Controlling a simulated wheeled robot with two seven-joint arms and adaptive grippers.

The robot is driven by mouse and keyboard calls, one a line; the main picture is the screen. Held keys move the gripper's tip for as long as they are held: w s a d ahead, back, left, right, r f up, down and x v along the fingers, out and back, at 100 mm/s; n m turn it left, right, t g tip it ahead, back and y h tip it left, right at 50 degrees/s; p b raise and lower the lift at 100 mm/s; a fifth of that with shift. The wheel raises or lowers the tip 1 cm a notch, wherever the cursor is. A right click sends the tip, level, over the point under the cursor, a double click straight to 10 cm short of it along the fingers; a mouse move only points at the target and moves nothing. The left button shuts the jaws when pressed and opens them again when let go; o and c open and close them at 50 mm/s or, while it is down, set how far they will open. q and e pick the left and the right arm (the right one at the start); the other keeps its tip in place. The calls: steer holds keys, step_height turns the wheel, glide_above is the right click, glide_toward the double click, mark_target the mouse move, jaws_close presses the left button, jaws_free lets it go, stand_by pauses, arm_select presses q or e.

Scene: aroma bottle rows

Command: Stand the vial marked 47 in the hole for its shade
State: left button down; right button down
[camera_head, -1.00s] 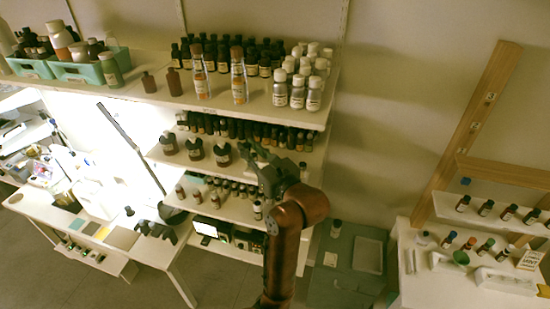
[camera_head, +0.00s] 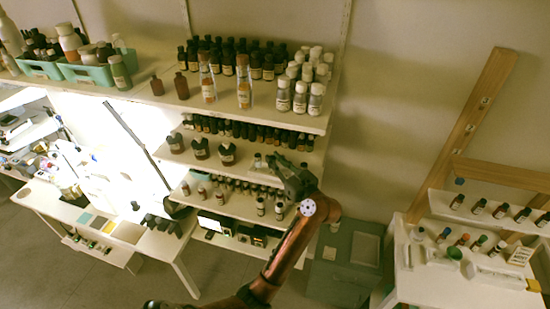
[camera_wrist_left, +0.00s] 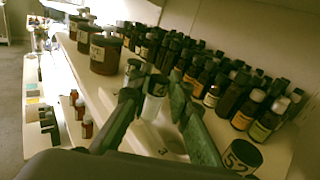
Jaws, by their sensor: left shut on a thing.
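My left gripper (camera_head: 272,165) is in front of the middle shelves of the rack in the head view. In the left wrist view its two dark fingers (camera_wrist_left: 153,98) are closed on a small clear vial (camera_wrist_left: 153,105), which is held upright with a pale lower part. The vial also shows small at the fingertips in the head view (camera_head: 258,161). Its marking is too small to read, so I cannot confirm 47. The fingers hide its sides. I cannot make out a hole for a shade. My right gripper is not in view.
Wide brown jars (camera_wrist_left: 105,53) stand to the left. A white table (camera_head: 440,285) with small bottles and pale holders is at the right.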

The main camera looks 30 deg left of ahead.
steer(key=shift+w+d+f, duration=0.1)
